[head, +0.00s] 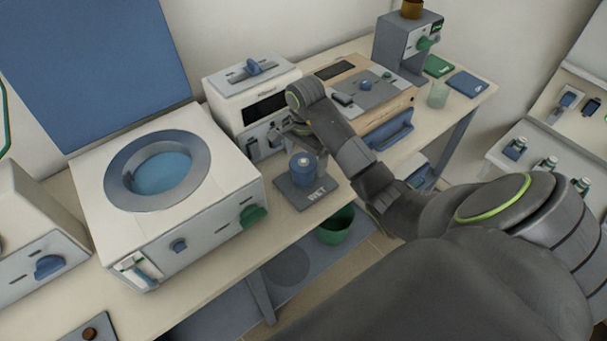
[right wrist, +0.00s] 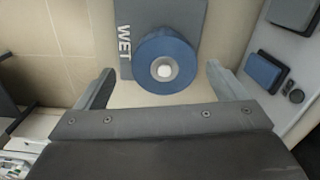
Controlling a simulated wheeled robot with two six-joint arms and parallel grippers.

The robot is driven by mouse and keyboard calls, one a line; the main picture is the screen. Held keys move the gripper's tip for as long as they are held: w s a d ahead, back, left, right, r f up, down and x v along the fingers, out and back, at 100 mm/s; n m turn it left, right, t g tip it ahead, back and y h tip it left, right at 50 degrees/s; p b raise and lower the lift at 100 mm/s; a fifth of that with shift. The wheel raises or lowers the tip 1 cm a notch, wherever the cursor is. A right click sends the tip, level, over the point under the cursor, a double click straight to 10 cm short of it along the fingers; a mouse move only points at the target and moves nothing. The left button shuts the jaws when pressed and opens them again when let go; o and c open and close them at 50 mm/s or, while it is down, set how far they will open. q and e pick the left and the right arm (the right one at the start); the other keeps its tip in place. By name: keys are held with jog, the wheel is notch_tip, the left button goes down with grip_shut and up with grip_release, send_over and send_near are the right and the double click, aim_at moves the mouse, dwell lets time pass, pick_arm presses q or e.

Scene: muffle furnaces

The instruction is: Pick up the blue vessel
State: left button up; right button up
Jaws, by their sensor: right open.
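The blue vessel (head: 303,168) is a small round container with a pale knob on its lid. It stands upright on a dark grey mat marked WET (head: 317,198) near the table's front edge. In the right wrist view the vessel (right wrist: 165,65) shows from above, just ahead of the jaws and between their lines. My right gripper (right wrist: 157,85) is open and empty, with one finger to each side of the vessel and apart from it. My left gripper is not in view.
A white machine with a round blue window (head: 162,172) stands left of the mat. A white box with a dark slot (head: 262,105) stands behind. A wooden-sided unit (head: 385,120) is to the right. A green bin (head: 335,226) is below the table edge.

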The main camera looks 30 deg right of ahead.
aim_at(303, 162)
jog(key=shift+w+f+b, duration=0.1)
jog(key=shift+f+b, duration=0.3)
jog(key=shift+f, duration=0.3)
notch_tip(303, 162, down, 3)
jog(key=shift+w+r+p, duration=0.15)
jog(key=shift+p, duration=0.7)
jog(key=shift+f, duration=0.35)
jog(key=c, duration=1.2)
jog(key=shift+r, duration=0.1)
jog(key=shift+c, duration=0.8)
jog(key=shift+w+r, duration=0.1)
